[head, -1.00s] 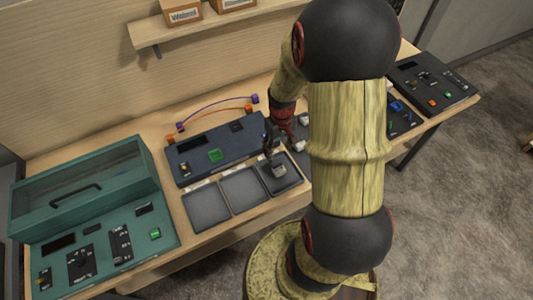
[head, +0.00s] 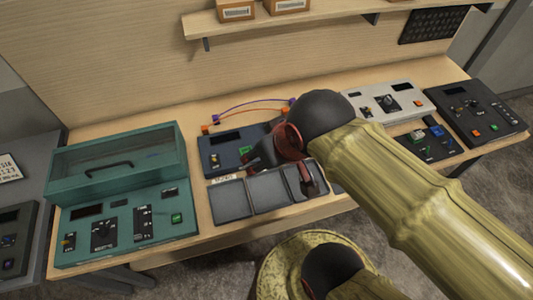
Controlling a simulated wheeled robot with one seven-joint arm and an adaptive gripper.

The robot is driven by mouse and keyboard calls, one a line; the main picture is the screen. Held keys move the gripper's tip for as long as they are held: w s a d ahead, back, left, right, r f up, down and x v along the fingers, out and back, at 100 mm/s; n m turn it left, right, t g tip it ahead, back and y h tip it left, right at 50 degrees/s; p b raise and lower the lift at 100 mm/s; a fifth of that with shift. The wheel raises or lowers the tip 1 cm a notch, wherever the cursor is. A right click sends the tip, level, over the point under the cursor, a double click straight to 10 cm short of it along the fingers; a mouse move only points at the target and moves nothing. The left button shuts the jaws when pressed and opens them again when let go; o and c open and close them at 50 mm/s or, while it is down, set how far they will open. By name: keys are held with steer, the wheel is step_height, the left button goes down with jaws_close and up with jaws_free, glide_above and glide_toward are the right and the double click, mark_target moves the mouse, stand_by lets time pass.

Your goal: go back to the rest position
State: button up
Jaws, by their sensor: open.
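My gripper (head: 286,170) hangs over the middle of the bench. Its dark, reddish fingers are spread apart over the row of grey trays, with nothing seen between them. The yellow-brown arm comes in from the lower right, and its black joint hides part of the bench behind. The dark blue console (head: 222,160) with a green button stands behind the trays and is partly covered by my gripper. The left tray (head: 231,200) and middle tray (head: 268,190) look empty. The right tray (head: 297,200) is partly hidden, so I cannot tell what lies in it.
A teal console with a clear-lidded box (head: 120,165) fills the left of the bench. A white console (head: 390,101), a small dark panel (head: 432,143) and a black console (head: 476,112) stand on the right. A shelf (head: 340,20) with boxes hangs above.

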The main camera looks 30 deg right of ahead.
step_height(320, 180, down, 15)
steer(key=b, duration=1.5)
steer(key=shift+f, duration=0.15)
steer(key=shift+w, duration=0.1)
steer(key=shift+c, duration=0.6)
